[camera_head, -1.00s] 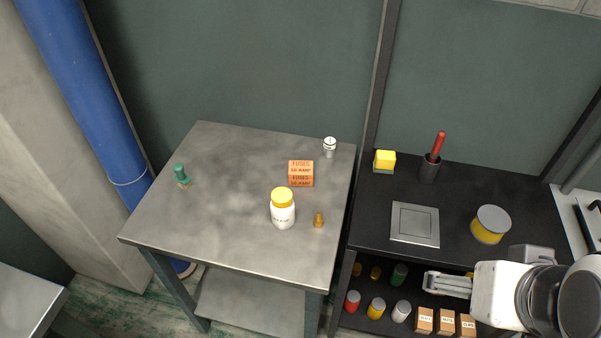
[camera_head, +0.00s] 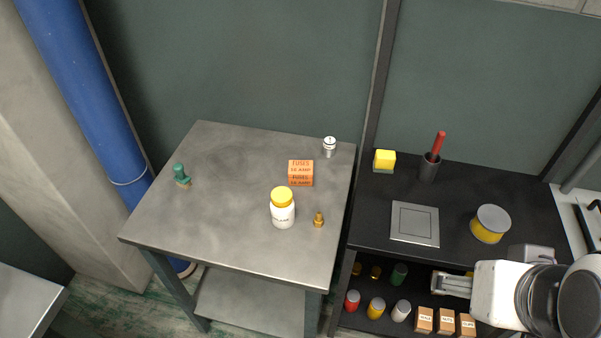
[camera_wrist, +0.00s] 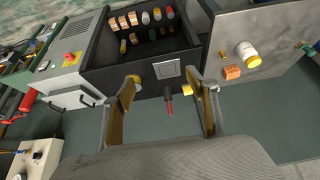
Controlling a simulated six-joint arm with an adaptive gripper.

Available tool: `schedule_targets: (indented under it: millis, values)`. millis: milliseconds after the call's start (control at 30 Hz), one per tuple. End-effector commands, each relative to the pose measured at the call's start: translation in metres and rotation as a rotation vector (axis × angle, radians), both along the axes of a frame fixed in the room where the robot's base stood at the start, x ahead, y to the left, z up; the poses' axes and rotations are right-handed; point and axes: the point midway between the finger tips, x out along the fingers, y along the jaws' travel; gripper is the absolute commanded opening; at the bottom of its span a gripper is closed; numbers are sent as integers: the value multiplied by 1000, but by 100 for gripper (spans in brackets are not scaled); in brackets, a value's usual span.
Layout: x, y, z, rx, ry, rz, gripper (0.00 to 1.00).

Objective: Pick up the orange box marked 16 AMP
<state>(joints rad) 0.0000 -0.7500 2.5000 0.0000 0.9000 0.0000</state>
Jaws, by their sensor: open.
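The orange fuse box (camera_head: 301,173) stands on the grey metal table, behind the white bottle. Its print reads FUSES and an AMP rating whose number is too small to be sure of. In the wrist view the orange box (camera_wrist: 232,72) is at the upper right, outside the space between my fingers. My gripper (camera_head: 436,283) is at the lower right of the head view, over the black shelf unit and well apart from the box. In the wrist view my gripper (camera_wrist: 164,84) has its fingers wide apart with nothing held.
A white bottle with a yellow cap (camera_head: 283,208), a small brass fitting (camera_head: 319,220), a white-topped cylinder (camera_head: 329,147) and a green item (camera_head: 182,175) share the table (camera_head: 230,235). The black bench (camera_head: 465,190) holds a yellow block (camera_head: 385,160), a red-handled tool (camera_head: 437,146) and a tin (camera_head: 490,225).

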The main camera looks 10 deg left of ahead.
Motion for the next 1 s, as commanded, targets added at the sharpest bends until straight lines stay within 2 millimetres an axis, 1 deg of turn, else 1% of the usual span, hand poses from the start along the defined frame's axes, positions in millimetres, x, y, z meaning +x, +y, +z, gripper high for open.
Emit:
schedule_targets:
  millis: [200,267,367,467,567,700,833,1000]
  values:
    - [5,-1,3,-5,-9,-1,58]
    - [10,-3,6,-12,-21,-2,58]
    - [26,-8,15,-34,-52,-2,58]
    - [50,-15,29,-65,-101,-2,58]
    - [81,-22,47,-103,-165,2,58]
    - [129,-30,76,-157,-268,17,58]
    - [173,-34,103,-204,-363,42,58]
    - [229,-32,137,-255,-487,89,58]
